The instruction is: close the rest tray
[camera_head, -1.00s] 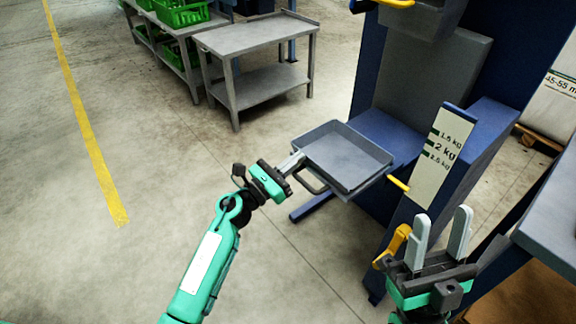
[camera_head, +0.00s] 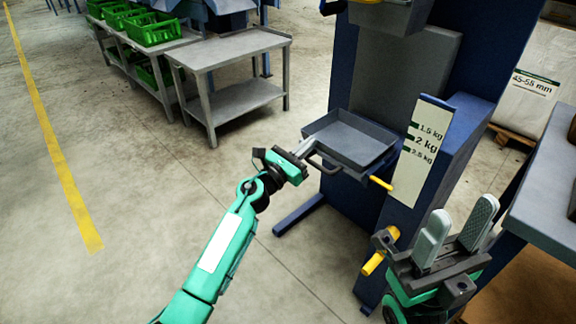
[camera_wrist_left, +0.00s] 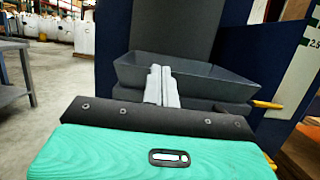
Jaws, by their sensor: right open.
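The rest tray (camera_head: 352,146) is a shallow grey open tray on the front of the blue machine, part of it sticking out toward me. It looks empty. A dark bar handle (camera_head: 326,166) runs along its front. My left gripper (camera_head: 306,147) is at the tray's front left, its pale fingers together and touching or very near the front wall. In the left wrist view, the fingers (camera_wrist_left: 161,86) stand side by side in front of the tray (camera_wrist_left: 205,82), with nothing visible between them. My right gripper (camera_head: 457,236) is open and empty, lower right, away from the tray.
A yellow lever (camera_head: 381,183) juts out right of the tray, beside the white weight scale (camera_head: 420,148). A grey table (camera_head: 550,185) stands at the right. A grey bench (camera_head: 232,50) and green crates (camera_head: 150,28) are at the back left. The floor at left is clear.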

